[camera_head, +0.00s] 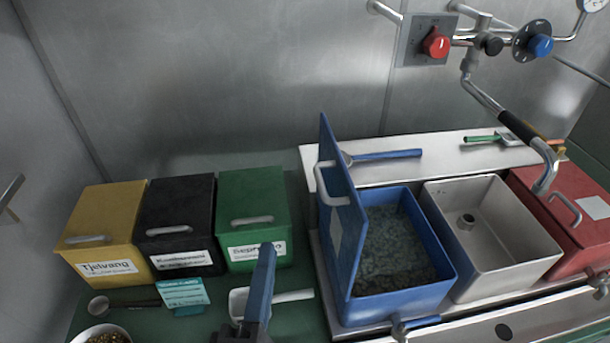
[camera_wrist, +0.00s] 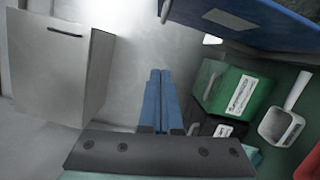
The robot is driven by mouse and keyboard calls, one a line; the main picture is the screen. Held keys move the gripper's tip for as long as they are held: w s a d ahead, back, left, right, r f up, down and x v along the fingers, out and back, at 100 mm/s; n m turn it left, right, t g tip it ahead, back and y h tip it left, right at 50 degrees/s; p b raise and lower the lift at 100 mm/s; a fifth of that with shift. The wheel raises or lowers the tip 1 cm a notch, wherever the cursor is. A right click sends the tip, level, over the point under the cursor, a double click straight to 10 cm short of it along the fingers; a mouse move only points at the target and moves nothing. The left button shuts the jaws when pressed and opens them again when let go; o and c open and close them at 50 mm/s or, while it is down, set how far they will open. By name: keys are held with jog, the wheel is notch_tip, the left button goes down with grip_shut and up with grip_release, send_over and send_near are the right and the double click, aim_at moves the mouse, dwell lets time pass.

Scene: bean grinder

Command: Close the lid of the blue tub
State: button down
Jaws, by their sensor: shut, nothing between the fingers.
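The blue tub (camera_head: 449,277) stands open at the centre right in the head view, with dark, lumpy contents inside. Its blue lid (camera_head: 345,225) stands upright on the tub's left side, with a pale handle (camera_head: 331,184) facing left. In the wrist view the lid (camera_wrist: 262,20) spans the top right. My gripper (camera_head: 267,250) is at the bottom centre in the head view, left of the lid and apart from it. Its blue fingers (camera_wrist: 158,75) are together and empty in the wrist view.
Yellow (camera_head: 105,225), black (camera_head: 178,220) and green (camera_head: 252,205) bins stand left of the lid. A white scoop (camera_head: 275,297) lies near my gripper. A steel basin (camera_head: 490,240) and red tub (camera_head: 560,215) stand right of the blue tub. A blue-handled tool (camera_head: 385,155) lies behind it.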

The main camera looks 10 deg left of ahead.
jog(key=w+d+p, duration=0.1)
jog(key=w+p, duration=0.1)
jog(key=w, duration=0.3)
jog(key=w+d+r+p, duration=0.1)
jog(key=w+d+p, duration=0.1)
jog(key=w, duration=0.3)
jog(key=shift+w+d+p, duration=0.3)
jog(key=shift+w+p, duration=0.1)
jog(key=shift+p, duration=0.45)
jog(key=shift+r, duration=0.1)
